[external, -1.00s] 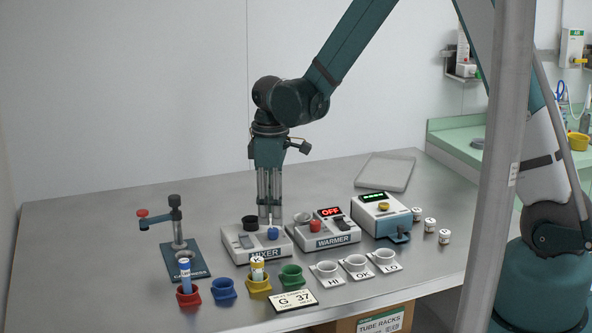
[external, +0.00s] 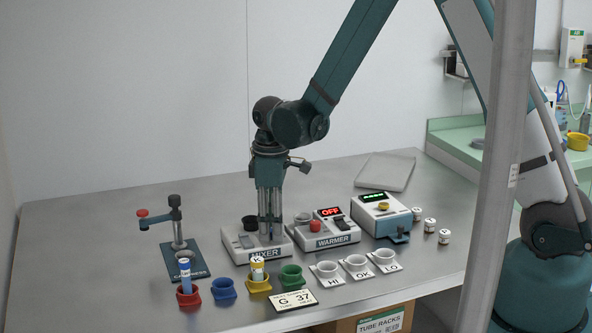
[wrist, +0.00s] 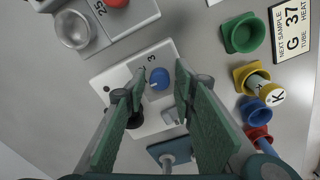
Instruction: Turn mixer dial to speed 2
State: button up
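The mixer (external: 238,256) is a white box on the metal table. It carries a black cup (external: 250,222) and a blue dial (wrist: 160,77) with a white pointer, which points toward the lower left in the wrist view. A printed 3 shows beside the dial; the other marks are hard to read. My gripper (external: 270,241) points straight down over the right side of the mixer and hides the dial in the external view. In the wrist view my gripper (wrist: 162,77) is open, with one fingertip on each side of the dial and visible gaps between; I cannot tell any contact.
The warmer (external: 332,241), with a red knob and an OFF display, stands close to the right of the mixer. Colored cups (external: 291,277) line the front, two holding tubes. A stand with a lever (external: 180,245) is at left.

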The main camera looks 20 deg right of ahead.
jog(key=c, duration=0.6)
jog(key=shift+m+b, duration=0.4)
jog(key=shift+m, duration=0.1)
jog(key=m+b, duration=0.2)
jog(key=m, duration=0.1)
jog(key=shift+f, duration=0.1)
jog(key=shift+m+b, duration=1.1)
jog(key=shift+m, duration=1.4)
jog(key=o, duration=0.9)
jog(key=shift+r, duration=0.25)
